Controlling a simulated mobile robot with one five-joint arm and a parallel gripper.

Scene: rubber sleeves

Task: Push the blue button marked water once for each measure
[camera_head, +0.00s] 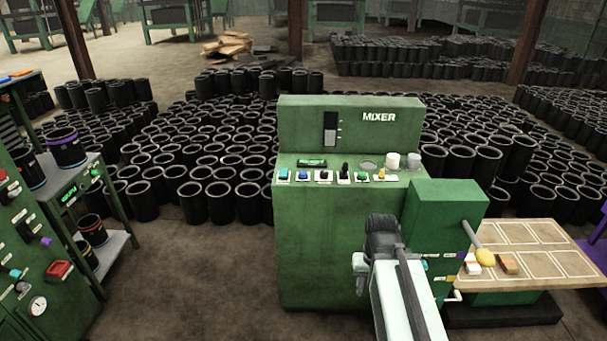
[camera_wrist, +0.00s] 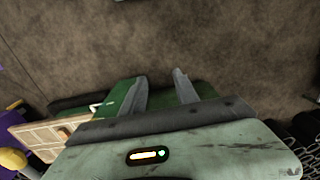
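The green mixer (camera_head: 340,245) stands in the middle of the head view, marked MIXER on its upright back. Its sloping top has a row of small controls. At the left end are a cyan-blue button (camera_head: 283,174) and a darker blue button (camera_head: 304,175). Their labels are too small to read, so I cannot tell which is marked water. My gripper (camera_head: 358,276) is low in front of the mixer, below and to the right of these buttons, apart from them. The wrist view shows its two fingers (camera_wrist: 160,76) spread with nothing between them.
A small display (camera_head: 312,163) sits above the buttons, and a black lever (camera_head: 345,171) stands to their right. A green box (camera_head: 445,210) adjoins the mixer's right, beside a wooden board (camera_head: 520,246). Black sleeves (camera_head: 215,165) crowd the floor behind. Floor at left front is clear.

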